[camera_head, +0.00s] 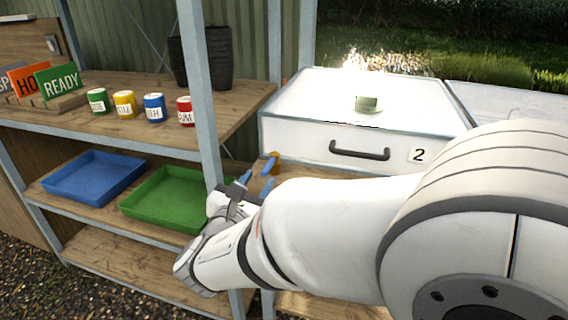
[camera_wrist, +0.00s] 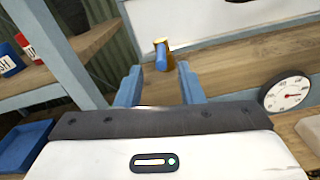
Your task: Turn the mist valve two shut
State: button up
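The valve is a small brass body (camera_head: 276,156) with a blue lever (camera_head: 268,166), at the front left of the white box marked 2 (camera_head: 290,135). In the wrist view the brass body (camera_wrist: 168,61) stands on the wooden shelf, with its blue lever (camera_wrist: 161,57) pointing toward me. My gripper (camera_head: 257,182) is just short of the valve in the head view. In the wrist view my gripper (camera_wrist: 160,84) is open, its two blue fingers apart with nothing between them. The valve lies beyond the fingertips, roughly centred between them. Fingers and lever appear apart.
A grey shelf post (camera_head: 199,90) stands close left of my gripper. A round dial (camera_wrist: 288,93) stands right of the fingers. A green tray (camera_head: 165,200) and a blue tray (camera_head: 95,178) sit on the lower shelf. Several labelled tins (camera_head: 154,108) stand above.

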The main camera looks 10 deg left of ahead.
aim_at(273, 159)
jog(key=w, duration=0.4)
jog(key=w+b, duration=0.1)
jog(key=w, duration=0.1)
jog(key=shift+w+d, duration=0.3)
grip_shut()
